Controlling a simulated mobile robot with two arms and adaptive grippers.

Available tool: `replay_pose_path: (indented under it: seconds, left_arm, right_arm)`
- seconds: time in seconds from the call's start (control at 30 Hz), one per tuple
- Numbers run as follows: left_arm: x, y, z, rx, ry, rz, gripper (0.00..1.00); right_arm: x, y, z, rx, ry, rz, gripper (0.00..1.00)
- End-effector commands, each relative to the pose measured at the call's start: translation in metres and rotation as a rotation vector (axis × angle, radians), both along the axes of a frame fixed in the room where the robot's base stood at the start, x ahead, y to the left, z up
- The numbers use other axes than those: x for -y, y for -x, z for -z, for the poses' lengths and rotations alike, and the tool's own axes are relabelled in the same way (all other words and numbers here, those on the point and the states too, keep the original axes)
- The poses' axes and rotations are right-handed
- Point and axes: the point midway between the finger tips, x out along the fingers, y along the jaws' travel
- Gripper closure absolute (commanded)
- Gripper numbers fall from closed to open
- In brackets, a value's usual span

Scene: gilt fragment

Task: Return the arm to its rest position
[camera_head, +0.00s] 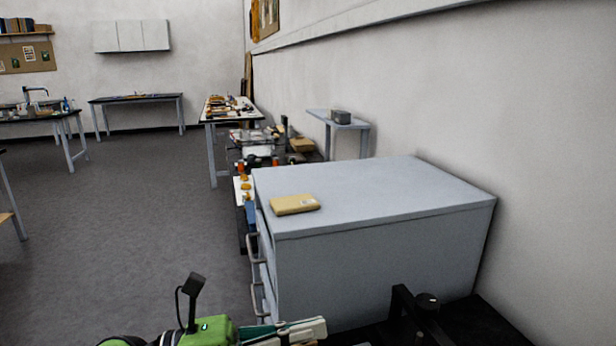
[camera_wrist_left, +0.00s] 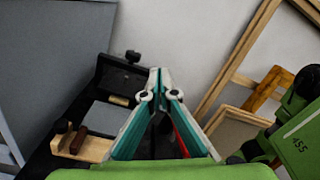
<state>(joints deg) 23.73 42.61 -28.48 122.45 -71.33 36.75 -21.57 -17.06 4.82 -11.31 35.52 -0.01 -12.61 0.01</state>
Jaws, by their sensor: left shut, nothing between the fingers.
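My left gripper (camera_head: 318,327) shows at the bottom of the head view, low in front of the grey drawer cabinet (camera_head: 360,280). Its green body lies to the left and its fingers point right. In the left wrist view the teal fingers of the left gripper (camera_wrist_left: 158,75) meet at their tips, shut with nothing between them. Below and ahead of them is a black surface (camera_wrist_left: 40,163) with a black fixture (camera_wrist_left: 120,78) and a wooden block with a brown handle (camera_wrist_left: 84,143). My right gripper is not in view.
A tan box (camera_head: 295,205) lies on the cabinet top. Drawer handles (camera_head: 256,275) stick out on its left side. Wooden frames (camera_wrist_left: 240,60) lean against the wall in the left wrist view. Cluttered tables (camera_head: 230,108) stand farther back. Open floor (camera_head: 140,220) lies to the left.

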Motion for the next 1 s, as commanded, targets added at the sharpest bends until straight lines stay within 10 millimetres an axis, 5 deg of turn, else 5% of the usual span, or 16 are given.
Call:
replay_pose_path:
  seconds: [0.07,0.2,0.37,0.53,0.67,0.8,1.0]
  left_arm:
    - [-0.001,-0.005,-0.026,-0.103,0.202,-0.060,1.00]
    - [-0.033,-0.032,-0.060,-0.334,0.578,-0.215,1.00]
    - [-0.098,-0.070,-0.047,-0.639,0.964,-0.441,1.00]
    - [-0.170,-0.088,0.031,-0.998,1.313,-0.737,1.00]
    - [-0.209,-0.069,0.119,-1.284,1.523,-0.996,1.00]
    - [-0.229,-0.018,0.210,-1.568,1.672,-1.288,1.00]
    - [-0.225,0.073,0.296,-1.887,1.751,-1.651,1.00]
  right_arm:
    - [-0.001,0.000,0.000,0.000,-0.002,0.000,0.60]
    - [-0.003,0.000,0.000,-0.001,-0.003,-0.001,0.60]
    - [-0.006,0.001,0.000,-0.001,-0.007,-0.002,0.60]
    - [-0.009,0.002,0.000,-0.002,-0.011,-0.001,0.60]
    - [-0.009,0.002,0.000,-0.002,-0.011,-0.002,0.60]
    - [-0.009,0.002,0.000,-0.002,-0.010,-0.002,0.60]
    - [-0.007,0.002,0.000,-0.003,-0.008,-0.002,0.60]
